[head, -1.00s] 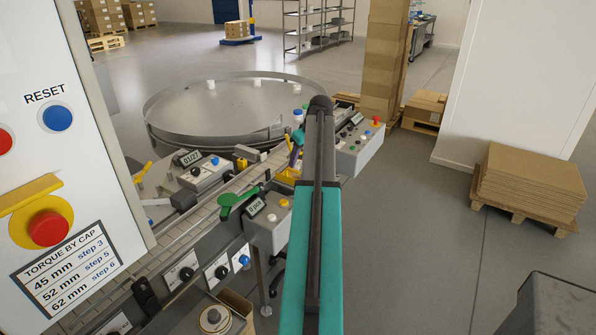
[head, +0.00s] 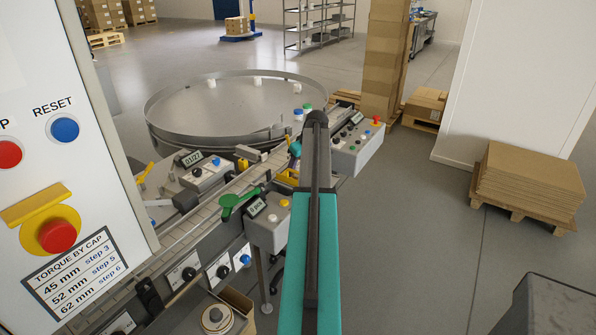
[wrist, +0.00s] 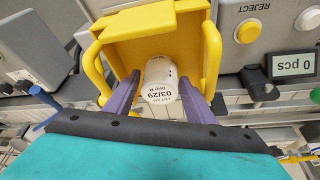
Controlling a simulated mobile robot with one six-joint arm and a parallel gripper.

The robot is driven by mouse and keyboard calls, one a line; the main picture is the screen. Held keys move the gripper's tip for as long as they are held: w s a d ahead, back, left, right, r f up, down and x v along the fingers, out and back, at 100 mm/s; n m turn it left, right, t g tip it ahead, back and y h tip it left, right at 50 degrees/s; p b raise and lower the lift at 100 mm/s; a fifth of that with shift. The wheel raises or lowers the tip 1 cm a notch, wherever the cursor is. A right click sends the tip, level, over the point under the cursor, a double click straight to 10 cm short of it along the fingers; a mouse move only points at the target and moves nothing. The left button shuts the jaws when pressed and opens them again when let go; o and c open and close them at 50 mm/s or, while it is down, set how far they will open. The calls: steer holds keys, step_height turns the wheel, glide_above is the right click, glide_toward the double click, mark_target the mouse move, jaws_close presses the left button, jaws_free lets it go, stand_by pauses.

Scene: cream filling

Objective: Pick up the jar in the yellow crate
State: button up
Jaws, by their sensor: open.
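The jar (wrist: 159,82) is white with a printed label reading 03/29. It lies in the yellow crate (wrist: 122,42) in the wrist view, its label side facing the camera. My gripper (wrist: 160,88) is open, with one purple finger on each side of the jar. Whether the fingers touch it I cannot tell. In the head view my arm covers most of the yellow crate (head: 290,174), and the jar is hidden there.
A grey box with a REJECT button (wrist: 247,31) and a 0 pcs display (wrist: 292,64) stands right of the crate. A green lever (head: 238,201) is left of my arm. The round turntable (head: 225,105) is behind, with a few white jars.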

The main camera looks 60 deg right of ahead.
stand_by(0.3)
steer(key=c, duration=0.9)
steer(key=shift+r+b, duration=1.35)
steer(key=shift+r, duration=3.65)
